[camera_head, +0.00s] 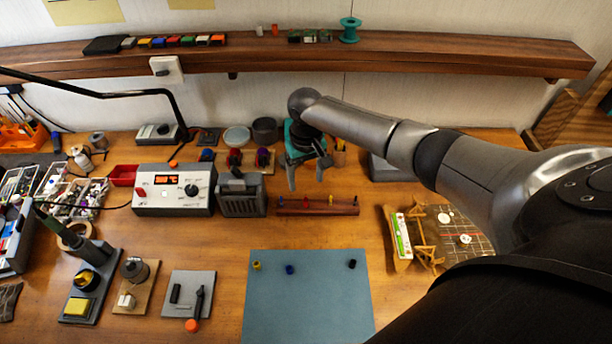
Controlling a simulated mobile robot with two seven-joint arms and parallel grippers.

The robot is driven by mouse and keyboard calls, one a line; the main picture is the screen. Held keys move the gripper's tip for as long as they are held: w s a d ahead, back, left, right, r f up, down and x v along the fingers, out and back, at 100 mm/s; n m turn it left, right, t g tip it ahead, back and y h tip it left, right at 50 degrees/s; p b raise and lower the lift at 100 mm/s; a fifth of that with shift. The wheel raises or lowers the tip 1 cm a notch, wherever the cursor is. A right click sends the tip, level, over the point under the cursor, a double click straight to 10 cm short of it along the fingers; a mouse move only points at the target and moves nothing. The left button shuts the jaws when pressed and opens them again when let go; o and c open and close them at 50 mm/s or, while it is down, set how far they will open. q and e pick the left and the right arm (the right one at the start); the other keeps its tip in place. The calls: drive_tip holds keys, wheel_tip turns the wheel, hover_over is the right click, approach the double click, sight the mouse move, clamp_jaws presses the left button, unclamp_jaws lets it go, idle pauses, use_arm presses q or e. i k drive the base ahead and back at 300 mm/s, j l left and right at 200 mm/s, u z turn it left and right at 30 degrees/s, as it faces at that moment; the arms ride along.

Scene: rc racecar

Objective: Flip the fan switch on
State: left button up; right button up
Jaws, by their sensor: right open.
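A dark grey box with a slatted front, which looks like the fan (241,198), stands on the bench right of a white soldering station. A small dark part sits on its top; I cannot make out a switch or its position clearly. My right gripper (306,182) reaches in from the right. Its two fingers are apart, empty and pointing down, to the right of the grey box and above a wooden strip with several small coloured pieces (317,206). It does not appear to touch the box. My left gripper is out of view.
The soldering station (173,190) with a red display stands left of the box. A blue-grey mat (307,310) lies in front with small coloured pieces near its top edge. A wooden shelf (400,62) runs along the wall behind. Bare bench lies between box and mat.

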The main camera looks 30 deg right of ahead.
sight(235, 170)
drive_tip(key=k+j, duration=1.15)
drive_tip(key=k, duration=0.15)
